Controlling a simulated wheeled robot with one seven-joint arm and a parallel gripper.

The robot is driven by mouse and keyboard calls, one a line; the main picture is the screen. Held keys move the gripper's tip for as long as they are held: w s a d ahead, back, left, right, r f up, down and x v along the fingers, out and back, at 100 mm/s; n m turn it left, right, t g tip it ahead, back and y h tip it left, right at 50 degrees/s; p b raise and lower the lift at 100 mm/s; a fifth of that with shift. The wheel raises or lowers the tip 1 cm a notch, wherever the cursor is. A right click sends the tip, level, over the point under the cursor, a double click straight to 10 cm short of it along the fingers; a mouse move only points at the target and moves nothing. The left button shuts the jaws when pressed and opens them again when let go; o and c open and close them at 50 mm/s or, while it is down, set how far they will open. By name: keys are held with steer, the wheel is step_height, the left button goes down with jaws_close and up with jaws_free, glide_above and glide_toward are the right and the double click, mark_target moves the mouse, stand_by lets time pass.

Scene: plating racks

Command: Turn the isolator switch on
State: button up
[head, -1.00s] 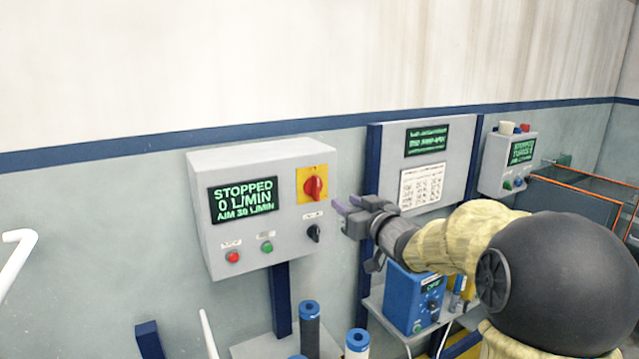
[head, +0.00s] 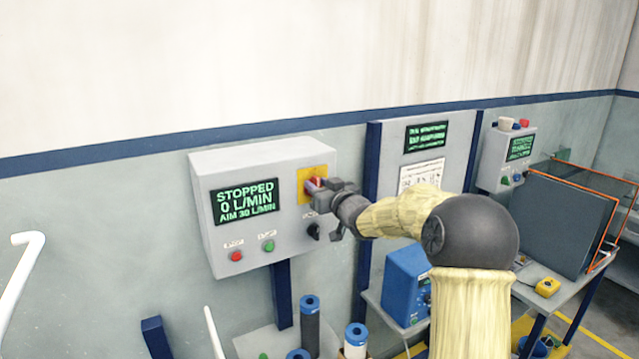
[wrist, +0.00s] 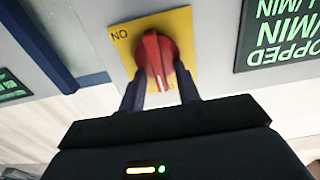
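The isolator switch is a red rotary knob on a yellow plate (head: 305,174) at the upper right of the grey control box (head: 237,155). In the wrist view, the red knob (wrist: 157,55) shows upside down on the yellow plate, its grip slightly tilted. My gripper (head: 316,187) is at the switch and partly hides it in the head view. In the wrist view, my gripper's (wrist: 160,88) two fingers are apart, one on each side of the knob's near end. Whether they touch it is unclear. The box display (head: 245,201) reads STOPPED, 0 L/MIN, AIM 30 L/MIN.
A black knob (head: 313,231) sits just below the switch, close under my gripper. Green (head: 268,245) and red (head: 236,256) buttons are on the box's lower left. A blue post and panel (head: 420,165) stand to the right. Capped cylinders (head: 309,325) stand below.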

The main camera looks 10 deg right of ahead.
jaws_close()
steer(key=shift+d+r+m+p, duration=0.1)
steer(key=shift+m+p, duration=0.2)
steer(key=shift+m, duration=0.1)
steer(key=shift+w+d+f+m+p, duration=0.1)
steer(key=shift+d+f+m+p, duration=0.45)
steer(key=shift+m, duration=2.3)
steer(key=shift+w+a+f+m+p, duration=0.1)
steer(key=shift+m+p, duration=0.85)
steer(key=shift+m, duration=1.85)
steer(key=shift+d+f+m+p, duration=0.3)
steer(key=shift+m+p, duration=0.45)
steer(key=shift+m, duration=2.1)
